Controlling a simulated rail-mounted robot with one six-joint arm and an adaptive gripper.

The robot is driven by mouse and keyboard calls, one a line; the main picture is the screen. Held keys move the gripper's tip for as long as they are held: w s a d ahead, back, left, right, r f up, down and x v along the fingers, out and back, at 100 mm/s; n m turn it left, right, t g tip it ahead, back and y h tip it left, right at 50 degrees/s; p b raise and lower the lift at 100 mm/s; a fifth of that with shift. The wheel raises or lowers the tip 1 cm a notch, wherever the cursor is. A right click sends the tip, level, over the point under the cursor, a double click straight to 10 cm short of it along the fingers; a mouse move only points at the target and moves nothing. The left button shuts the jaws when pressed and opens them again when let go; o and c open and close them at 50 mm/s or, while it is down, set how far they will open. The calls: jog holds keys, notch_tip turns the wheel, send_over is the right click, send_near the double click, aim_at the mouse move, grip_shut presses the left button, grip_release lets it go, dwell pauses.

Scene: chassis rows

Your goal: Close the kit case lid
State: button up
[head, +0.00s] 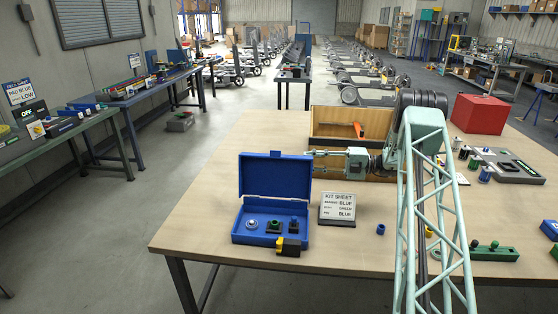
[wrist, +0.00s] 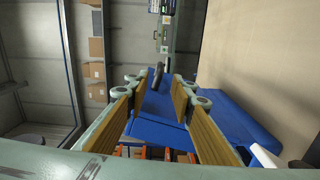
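The blue kit case (head: 240,235) stands open on the wooden table, its lid (head: 275,176) raised roughly upright at the back. Inside sit a pale ring-shaped part (head: 252,224), a dark part with green (head: 273,227) and a dark blue part (head: 293,224). A black and yellow latch (head: 288,247) is at the front. My gripper (head: 316,153) reaches in from the right, its tips by the lid's upper right edge. In the wrist view my gripper (wrist: 160,78) has its wood-coloured fingers spread, with the blue lid (wrist: 155,110) showing between them. I cannot tell whether they touch it.
A kit sheet sign (head: 338,207) stands just right of the case. A wooden bin (head: 350,122) with an orange-handled tool stands behind my gripper. A red box (head: 480,114) is at the back right. The table left of the case is clear.

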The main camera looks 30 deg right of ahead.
aim_at(277, 174)
jog(key=shift+b+x, duration=1.1)
jog(key=shift+x, duration=5.55)
grip_shut()
